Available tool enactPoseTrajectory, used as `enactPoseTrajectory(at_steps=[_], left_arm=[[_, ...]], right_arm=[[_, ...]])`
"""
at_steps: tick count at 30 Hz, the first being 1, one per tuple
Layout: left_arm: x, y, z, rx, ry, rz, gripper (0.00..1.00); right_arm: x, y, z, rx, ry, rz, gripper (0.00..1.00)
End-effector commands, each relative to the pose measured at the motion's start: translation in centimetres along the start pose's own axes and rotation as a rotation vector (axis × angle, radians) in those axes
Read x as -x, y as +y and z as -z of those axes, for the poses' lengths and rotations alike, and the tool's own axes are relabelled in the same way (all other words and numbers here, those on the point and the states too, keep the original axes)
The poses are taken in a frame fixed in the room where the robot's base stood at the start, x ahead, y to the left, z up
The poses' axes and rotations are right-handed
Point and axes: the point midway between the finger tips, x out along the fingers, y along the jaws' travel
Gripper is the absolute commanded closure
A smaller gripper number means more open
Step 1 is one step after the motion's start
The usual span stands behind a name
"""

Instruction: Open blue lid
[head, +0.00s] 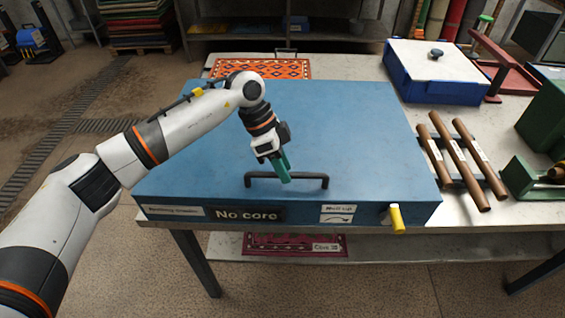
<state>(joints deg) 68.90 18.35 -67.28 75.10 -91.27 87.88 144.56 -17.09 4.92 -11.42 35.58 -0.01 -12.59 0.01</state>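The blue lid (350,130) is the large flat top of a blue box on the table, and it looks closed. A dark bar handle (310,181) stands near its front edge. My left gripper (284,173) reaches in from the left, with its green fingers pointing down at the handle's middle. The fingers overlap the handle in the view; I cannot tell whether they grip it or how far apart they are. A yellow latch or knob (396,219) sits at the box's front right. My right gripper is not in view.
Brown rollers (459,158) lie on the table (407,104) right of the box. A blue box with a white top (435,70) stands at the back right, and green equipment (545,120) at the right edge. A patterned rug (290,68) lies behind the lid.

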Motion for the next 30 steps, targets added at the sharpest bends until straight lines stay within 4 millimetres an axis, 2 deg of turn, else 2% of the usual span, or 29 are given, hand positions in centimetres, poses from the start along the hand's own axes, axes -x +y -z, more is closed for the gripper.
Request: enactPoseTrajectory(at_steps=[6,12,13,23,26,30], left_arm=[[-0.1,0.0,0.0,0.0,0.0,0.0,0.66],[0.0,0.0,0.0,0.0,0.0,0.001,0.98],[0.0,0.0,0.0,0.0,0.0,0.001,1.0],[0.7,0.0,-0.3,-0.001,-0.001,-0.001,1.0],[1.9,-0.1,-0.8,-0.001,-0.001,-0.002,1.0],[5.2,-0.2,-2.2,-0.001,-0.001,-0.005,1.0]], right_arm=[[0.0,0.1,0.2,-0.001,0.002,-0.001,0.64],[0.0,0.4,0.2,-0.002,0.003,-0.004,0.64],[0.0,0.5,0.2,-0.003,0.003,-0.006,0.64],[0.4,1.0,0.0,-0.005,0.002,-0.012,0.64],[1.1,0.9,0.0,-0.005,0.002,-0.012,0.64],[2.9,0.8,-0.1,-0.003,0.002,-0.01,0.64]])
